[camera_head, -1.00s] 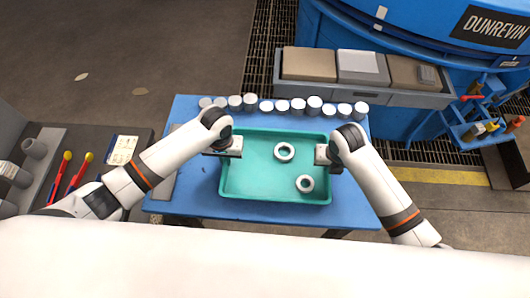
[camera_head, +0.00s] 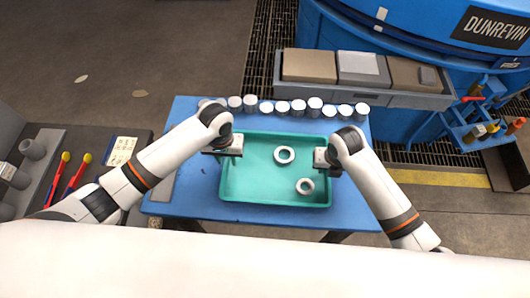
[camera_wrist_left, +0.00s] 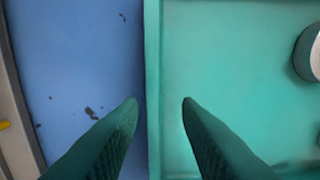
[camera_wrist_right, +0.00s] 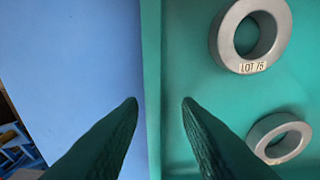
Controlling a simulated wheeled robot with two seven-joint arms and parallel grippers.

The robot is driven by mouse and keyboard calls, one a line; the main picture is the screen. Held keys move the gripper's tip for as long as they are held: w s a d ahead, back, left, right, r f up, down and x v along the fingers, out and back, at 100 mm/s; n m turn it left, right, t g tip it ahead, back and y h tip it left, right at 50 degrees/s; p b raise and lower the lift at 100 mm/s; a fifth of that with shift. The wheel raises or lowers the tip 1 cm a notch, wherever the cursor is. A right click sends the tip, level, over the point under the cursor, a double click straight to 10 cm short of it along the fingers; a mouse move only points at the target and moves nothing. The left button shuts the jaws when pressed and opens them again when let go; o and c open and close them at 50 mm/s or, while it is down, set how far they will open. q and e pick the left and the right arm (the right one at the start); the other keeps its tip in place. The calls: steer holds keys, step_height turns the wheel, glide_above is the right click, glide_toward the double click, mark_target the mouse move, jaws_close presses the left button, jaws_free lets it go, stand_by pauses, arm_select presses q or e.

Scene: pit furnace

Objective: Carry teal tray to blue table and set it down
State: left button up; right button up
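The teal tray (camera_head: 274,198) lies on the blue table (camera_head: 195,207) and appears level. It holds two grey rings, one (camera_head: 284,155) near the middle and one (camera_head: 305,186) near the front right. My left gripper (camera_head: 230,152) is at the tray's left wall. In the left wrist view its fingers (camera_wrist_left: 161,101) stand apart on either side of the wall, with gaps showing. My right gripper (camera_head: 326,160) is at the right wall. In the right wrist view its fingers (camera_wrist_right: 161,101) also stand apart astride the wall. Contact under the tray is hidden.
A row of several pale cans (camera_head: 283,107) stands along the table's back edge, close behind the tray. A grey bench (camera_head: 370,92) with blocks and the blue furnace (camera_head: 430,35) are beyond. A dark side bench (camera_head: 100,152) with red-handled tools is at left.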

steer(key=shift+r, duration=0.5)
arm_select(q)
step_height(320, 180, up, 10)
steer(key=shift+f, duration=0.2)
arm_select(e)
step_height(320, 180, up, 11)
steer(key=s, duration=0.1)
steer(key=shift+s, duration=0.4)
